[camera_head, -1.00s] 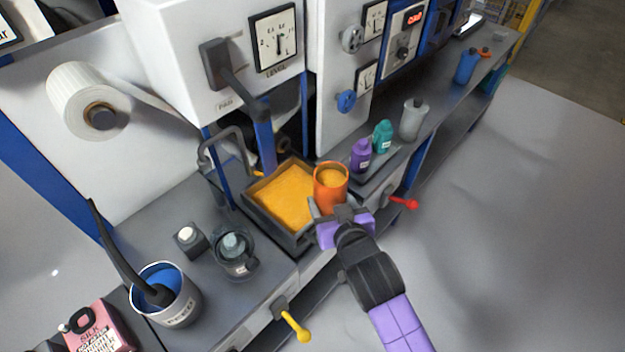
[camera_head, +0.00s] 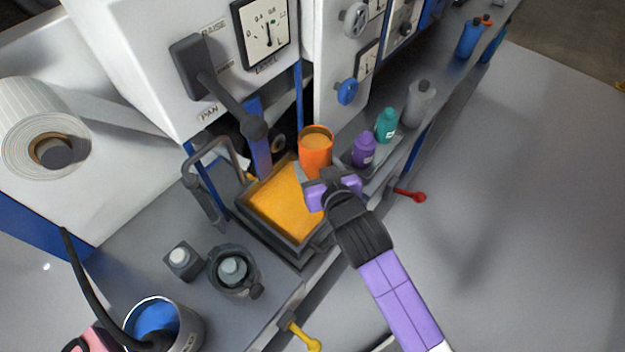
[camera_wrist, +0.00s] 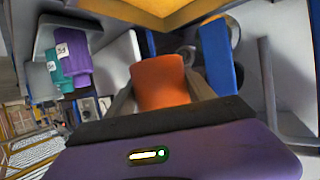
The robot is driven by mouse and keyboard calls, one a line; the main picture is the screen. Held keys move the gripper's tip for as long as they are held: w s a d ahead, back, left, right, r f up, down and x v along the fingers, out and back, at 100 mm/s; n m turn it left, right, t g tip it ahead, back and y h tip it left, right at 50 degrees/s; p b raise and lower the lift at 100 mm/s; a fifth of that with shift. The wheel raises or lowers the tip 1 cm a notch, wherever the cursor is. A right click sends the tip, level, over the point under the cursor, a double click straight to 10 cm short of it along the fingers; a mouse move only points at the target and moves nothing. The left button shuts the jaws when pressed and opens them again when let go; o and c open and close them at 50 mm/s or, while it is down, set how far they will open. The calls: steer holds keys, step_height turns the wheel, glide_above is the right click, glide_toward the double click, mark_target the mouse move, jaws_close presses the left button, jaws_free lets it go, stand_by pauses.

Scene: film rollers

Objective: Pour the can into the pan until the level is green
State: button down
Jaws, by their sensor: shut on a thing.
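The orange can (camera_head: 315,149) is held by my gripper (camera_head: 318,178) over the back right part of the pan. Orange liquid shows inside the can, which looks close to upright. In the wrist view the can (camera_wrist: 160,82) sits between the two fingers (camera_wrist: 163,98). The dark square pan (camera_head: 299,255) holds orange liquid (camera_head: 283,205) across its whole floor. No stream from the can is visible.
A grey lever (camera_head: 227,100) hangs over the pan's back side. Purple (camera_head: 364,150), teal (camera_head: 386,125) and grey (camera_head: 421,103) bottles stand on the shelf to the right. A bent grey pipe (camera_head: 210,165) is left of the pan. A dark cup (camera_head: 234,270) stands at front left.

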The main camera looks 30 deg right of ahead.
steer(key=shift+s+f, duration=0.15)
steer(key=shift+f, duration=0.1)
steer(key=shift+f+b, duration=0.45)
steer(key=shift+b, duration=0.15)
step_height(320, 180, down, 8)
steer(key=b, duration=0.7)
steer(key=shift+r+b, duration=0.2)
steer(key=shift+b, duration=0.15)
steer(key=shift+d+r+n+p, duration=0.3)
steer(key=shift+r+p, duration=0.1)
steer(key=shift+p, duration=0.15)
steer(key=d+r+n+h+p, duration=0.1)
steer(key=s+d+r+n+g+h+p, duration=0.1)
steer(key=p, duration=0.1)
steer(key=d+r+n+h+p, duration=0.1)
steer(key=shift+s+d+r+n+g, duration=0.15)
steer(key=shift+s+r+n+g, duration=0.15)
steer(key=shift+s+r, duration=0.1)
steer(key=shift+w+d+r+n+p, duration=0.2)
steer(key=shift+d+r+n+p, duration=0.25)
steer(key=shift+n+p, duration=0.75)
stand_by(1.8)
steer(key=shift+d+r+p, duration=0.1)
steer(key=shift+r+p, duration=0.2)
steer(key=shift+p, duration=0.2)
stand_by(0.9)
